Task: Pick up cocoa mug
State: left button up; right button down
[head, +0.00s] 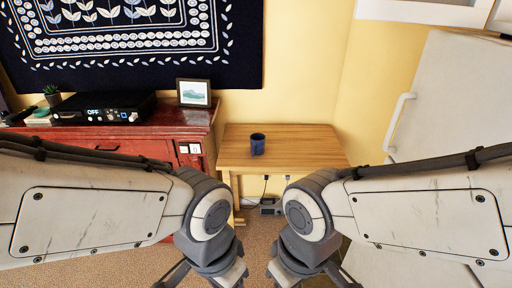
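A dark blue mug (257,146) stands upright on a small wooden table (303,146) against the yellow wall. It is the only mug in view, and its contents cannot be made out. My left and right arms reach in from the two sides at the bottom of the head view. Both wrists are in front of the table and apart from the mug. The grippers run down to the bottom edge, and their fingertips are cut off or hidden.
A red cabinet (150,142) stands left of the table, bearing a black audio unit (103,107), a framed picture (194,93) and a small plant (51,92). A white fridge-like unit (450,100) with a handle is at right. Cables and a small box (269,207) lie under the table.

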aim_at(256, 146)
jog(key=u, duration=0.4)
jog(key=i, duration=1.2)
jog(key=z, duration=0.95)
jog(key=i, duration=0.5)
jog(key=z, duration=0.5)
